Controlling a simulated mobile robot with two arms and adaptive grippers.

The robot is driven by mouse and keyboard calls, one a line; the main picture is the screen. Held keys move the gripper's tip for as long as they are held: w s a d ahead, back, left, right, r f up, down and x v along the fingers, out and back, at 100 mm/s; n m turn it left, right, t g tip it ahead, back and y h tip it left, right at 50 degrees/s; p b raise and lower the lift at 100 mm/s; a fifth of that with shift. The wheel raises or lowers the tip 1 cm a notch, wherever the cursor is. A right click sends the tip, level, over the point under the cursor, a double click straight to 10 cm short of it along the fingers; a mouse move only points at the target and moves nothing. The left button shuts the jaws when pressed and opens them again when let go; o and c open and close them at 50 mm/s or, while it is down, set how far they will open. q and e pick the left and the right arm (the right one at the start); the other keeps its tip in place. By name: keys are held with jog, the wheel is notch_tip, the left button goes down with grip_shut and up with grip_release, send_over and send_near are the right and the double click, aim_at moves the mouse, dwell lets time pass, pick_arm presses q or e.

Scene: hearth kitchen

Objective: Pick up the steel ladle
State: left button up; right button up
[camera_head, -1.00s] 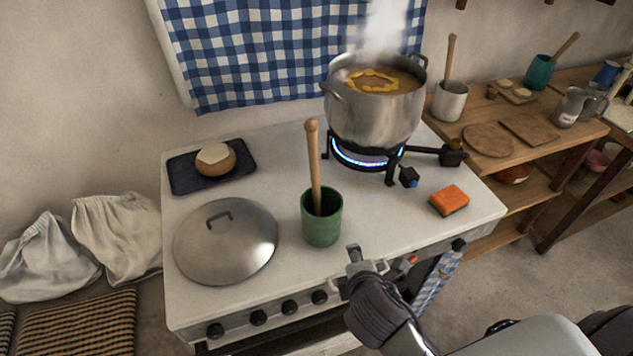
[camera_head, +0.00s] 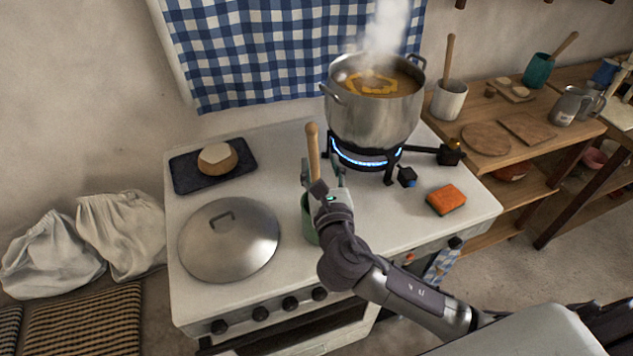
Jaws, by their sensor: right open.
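A wooden handle (camera_head: 313,150) stands up out of a green cup (camera_head: 308,222) at the front middle of the stove top. Its lower end is hidden in the cup, so I cannot tell whether it belongs to the steel ladle. My right gripper (camera_head: 322,174) is open just above the cup, with one finger on each side of the handle in the picture. I cannot tell whether it touches the handle. The gripper and wrist hide much of the cup. My left gripper is not in view.
A steaming pot of soup (camera_head: 372,112) stands on a lit burner (camera_head: 365,157) behind the gripper. A steel lid (camera_head: 228,240) lies left, and an orange sponge (camera_head: 446,199) right. A white cup (camera_head: 448,100) and a teal cup (camera_head: 537,71) on the side table hold other handles.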

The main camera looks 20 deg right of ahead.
aim_at(314, 152)
jog(key=w+p, duration=0.1)
jog(key=w, duration=0.4)
jog(key=shift+w+p, duration=0.3)
jog(key=shift+p, duration=0.1)
jog(key=shift+w+d+f, duration=0.1)
jog(key=shift+w, duration=0.2)
jog(key=shift+s, duration=0.1)
jog(key=shift+c, duration=0.4)
grip_shut()
